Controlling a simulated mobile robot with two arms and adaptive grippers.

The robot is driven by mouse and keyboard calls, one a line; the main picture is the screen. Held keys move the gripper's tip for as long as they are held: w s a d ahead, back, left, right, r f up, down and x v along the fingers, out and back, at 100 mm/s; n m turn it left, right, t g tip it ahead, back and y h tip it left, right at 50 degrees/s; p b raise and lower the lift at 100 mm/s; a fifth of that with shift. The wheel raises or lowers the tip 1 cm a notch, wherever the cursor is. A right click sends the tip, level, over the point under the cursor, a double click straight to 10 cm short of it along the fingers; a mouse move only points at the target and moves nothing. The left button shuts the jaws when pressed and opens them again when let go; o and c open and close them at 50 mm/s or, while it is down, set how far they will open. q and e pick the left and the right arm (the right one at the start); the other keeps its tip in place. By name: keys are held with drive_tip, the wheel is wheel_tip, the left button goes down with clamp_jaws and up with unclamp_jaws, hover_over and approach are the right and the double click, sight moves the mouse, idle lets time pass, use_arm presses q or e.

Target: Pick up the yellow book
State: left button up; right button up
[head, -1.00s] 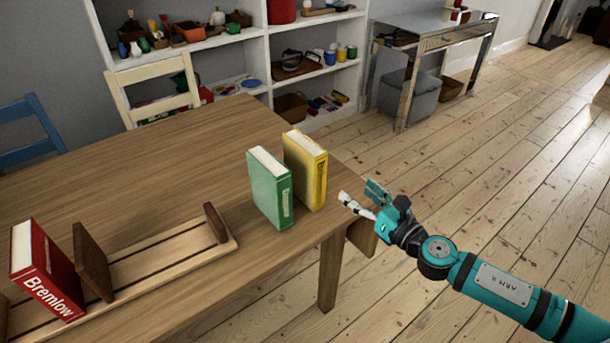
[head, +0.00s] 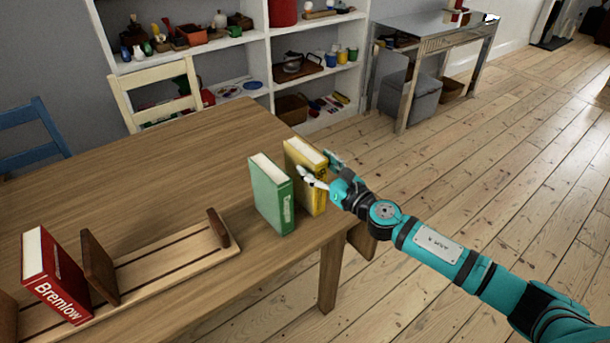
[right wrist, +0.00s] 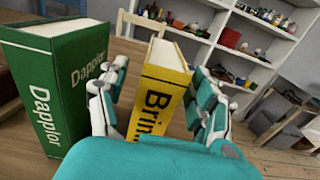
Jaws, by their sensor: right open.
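The yellow book (head: 306,176) stands upright on the wooden table near its right edge. It also shows in the right wrist view (right wrist: 160,94), its spine facing the camera. My right gripper (head: 320,172) is open at the book's spine side. In the right wrist view, its fingers (right wrist: 160,100) are on either side of the yellow book, the left one between it and the green book. The green book (head: 271,194) stands upright just left of the yellow one and shows large at left in the right wrist view (right wrist: 60,85). My left gripper is not in view.
A wooden book rack (head: 170,262) lies on the table (head: 150,190) at the front left, with a red book (head: 50,275) leaning in it. A cream chair (head: 155,92) and a blue chair (head: 35,135) stand behind the table. White shelves (head: 265,60) stand further back.

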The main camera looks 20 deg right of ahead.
sight(305, 155)
drive_tip(key=x, duration=0.5)
clamp_jaws()
idle(0.3)
drive_tip(key=shift+r, duration=0.3)
